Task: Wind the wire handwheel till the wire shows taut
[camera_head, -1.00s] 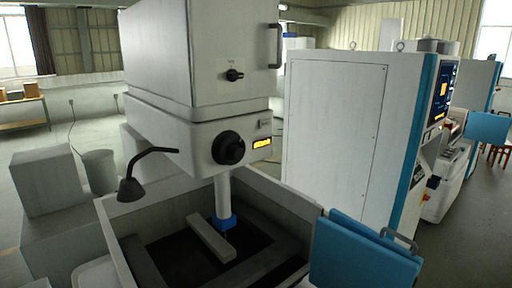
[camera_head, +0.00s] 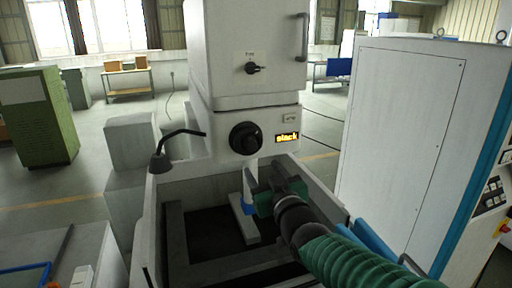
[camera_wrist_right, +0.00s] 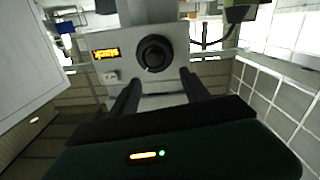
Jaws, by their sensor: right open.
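The wire handwheel (camera_head: 245,138) is a round black knob on the front of the white machine head. It also shows in the right wrist view (camera_wrist_right: 154,53), beyond and between the fingers. The small display (camera_head: 287,138) to its right reads "slack" in orange letters. It shows in the wrist view too (camera_wrist_right: 106,53). My right gripper (camera_head: 264,172) is open and empty, below and slightly right of the handwheel in the head view. In the wrist view its two dark fingers (camera_wrist_right: 160,76) stand apart, pointing towards the wheel without visible contact. My left gripper is not in view.
A smaller black knob (camera_head: 252,68) sits on the upper cabinet, near a vertical handle (camera_head: 301,37). A black lamp (camera_head: 160,162) on a bent arm stands left of the wheel. The open tank (camera_head: 165,176) lies below. A tall white cabinet (camera_head: 400,130) stands to the right.

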